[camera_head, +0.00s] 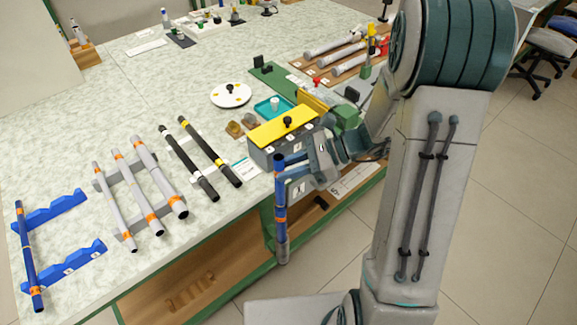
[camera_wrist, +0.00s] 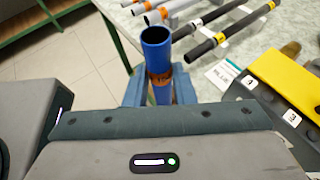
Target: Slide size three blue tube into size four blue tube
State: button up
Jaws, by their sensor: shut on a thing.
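A blue tube (camera_head: 280,205) with orange bands and a greyish lower end stands about upright in my gripper (camera_head: 284,178), just off the table's front edge. My gripper is shut on it. In the wrist view the held tube (camera_wrist: 156,50) shows its open upper end, between the blue fingers of my gripper (camera_wrist: 159,92). Another blue tube (camera_head: 29,260) with orange bands lies across the blue notched rack (camera_head: 80,253) at the far left, apart from my gripper. I cannot read either tube's size.
Grey tubes (camera_head: 136,190) and black rods (camera_head: 185,165) lie on racks left of my gripper. A grey block with a yellow top (camera_head: 272,134) stands close behind it. The table top (camera_head: 70,150) is clear behind the racks. A wooden shelf (camera_head: 185,285) is below.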

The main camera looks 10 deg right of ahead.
jog(key=shift+f+b, duration=0.6)
jog(key=shift+f, duration=0.3)
jog(key=o, duration=0.9)
jog(key=shift+c, duration=0.2)
jog(key=shift+d+r, duration=0.1)
jog(key=v, duration=1.3)
jog(key=shift+d, duration=0.3)
jog(key=shift+r, duration=0.1)
jog(key=s+a+r+n+t+h+p, duration=0.1)
jog(key=s+r+n+h, duration=0.2)
jog(key=s+n+h, duration=0.3)
jog(key=s+a+r+n+t+h+p, duration=0.1)
jog(key=s+a+r+n+h+p, duration=0.1)
jog(key=s+n+h, duration=0.4)
jog(key=r+n+h, duration=0.1)
jog(key=n, duration=0.4)
jog(key=shift+r+n+t, duration=0.15)
jog(key=shift+n+t, duration=0.25)
